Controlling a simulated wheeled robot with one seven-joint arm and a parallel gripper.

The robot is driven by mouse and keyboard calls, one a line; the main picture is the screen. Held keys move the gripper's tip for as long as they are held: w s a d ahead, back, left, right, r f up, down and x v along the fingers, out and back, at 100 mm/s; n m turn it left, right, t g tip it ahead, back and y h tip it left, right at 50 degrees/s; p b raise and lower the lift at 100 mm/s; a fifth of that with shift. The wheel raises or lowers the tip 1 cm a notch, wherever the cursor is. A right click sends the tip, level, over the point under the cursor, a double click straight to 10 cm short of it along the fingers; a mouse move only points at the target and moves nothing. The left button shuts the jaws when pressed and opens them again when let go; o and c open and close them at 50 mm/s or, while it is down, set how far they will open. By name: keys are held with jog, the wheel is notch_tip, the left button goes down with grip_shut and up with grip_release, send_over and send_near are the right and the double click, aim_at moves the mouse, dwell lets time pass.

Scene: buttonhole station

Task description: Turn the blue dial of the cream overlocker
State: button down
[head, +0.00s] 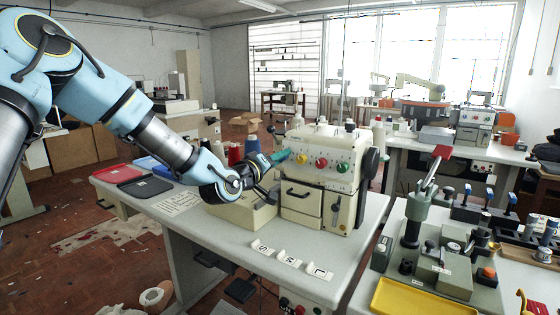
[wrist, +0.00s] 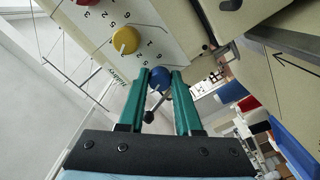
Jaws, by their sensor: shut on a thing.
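The cream overlocker (head: 325,158) stands on the grey table in the head view. Its front carries a yellow dial (head: 301,158), a red dial (head: 321,163) and a green dial (head: 342,167). In the wrist view the blue dial (wrist: 160,76) sits between the tips of my gripper's green fingers (wrist: 161,84), with the yellow dial (wrist: 125,39) beside it. My gripper (head: 281,156) is shut on the blue dial at the left end of the row. In the head view the fingers hide the blue dial.
Thread cones (head: 235,153) stand behind my gripper. Red (head: 117,172) and black trays (head: 146,186) lie at the table's left. White letter cards (head: 289,261) lie along the front edge. A grey press (head: 425,230) and a yellow tray (head: 420,300) occupy the right bench.

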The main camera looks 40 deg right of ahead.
dwell(0.3)
jog(key=c, duration=0.6)
grip_release()
jog(key=b+v, duration=0.2)
jog(key=v, duration=0.9)
